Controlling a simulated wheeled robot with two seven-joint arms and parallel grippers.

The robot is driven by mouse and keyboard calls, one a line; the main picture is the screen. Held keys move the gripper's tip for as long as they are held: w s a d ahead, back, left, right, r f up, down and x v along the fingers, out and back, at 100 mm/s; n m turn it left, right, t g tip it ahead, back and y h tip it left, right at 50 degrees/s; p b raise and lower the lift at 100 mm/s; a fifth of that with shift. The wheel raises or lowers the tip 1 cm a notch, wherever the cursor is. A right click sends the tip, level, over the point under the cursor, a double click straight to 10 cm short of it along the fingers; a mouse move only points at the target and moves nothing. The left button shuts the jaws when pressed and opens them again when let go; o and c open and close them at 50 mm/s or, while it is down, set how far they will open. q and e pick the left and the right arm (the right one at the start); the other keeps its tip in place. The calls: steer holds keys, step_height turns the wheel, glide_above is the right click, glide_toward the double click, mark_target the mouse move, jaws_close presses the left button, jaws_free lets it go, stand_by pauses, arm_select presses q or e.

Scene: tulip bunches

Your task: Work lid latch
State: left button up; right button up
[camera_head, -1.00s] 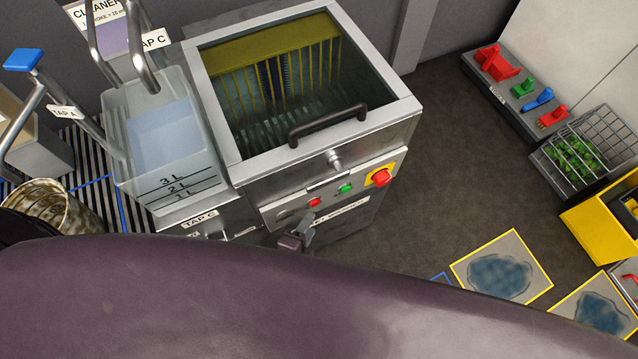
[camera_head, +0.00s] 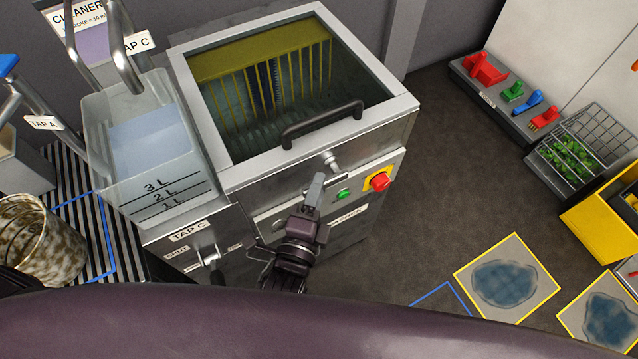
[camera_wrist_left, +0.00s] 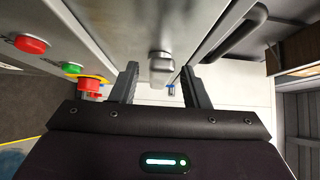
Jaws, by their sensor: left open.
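The lid latch (camera_head: 331,160) is a small metal knob on the front of the steel machine, below the front edge of the windowed lid (camera_head: 205,125). The lid looks shut and has a black bar handle (camera_head: 322,124). My left gripper (camera_head: 317,186) is just below the latch in the head view, reaching up in front of the panel. In the left wrist view the latch (camera_wrist_left: 160,66) shows between and beyond the two open fingers (camera_wrist_left: 160,83); I see no contact. My right gripper is not in view.
A red emergency button (camera_head: 380,181) and a green button (camera_head: 342,194) sit close to my left gripper. A clear tank (camera_head: 150,150) and the Tap C lever (camera_head: 211,257) are left of the machine.

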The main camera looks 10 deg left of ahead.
arm_select(q)
steer(key=shift+w+d, duration=0.15)
steer(key=shift+w, duration=0.7)
jaws_close()
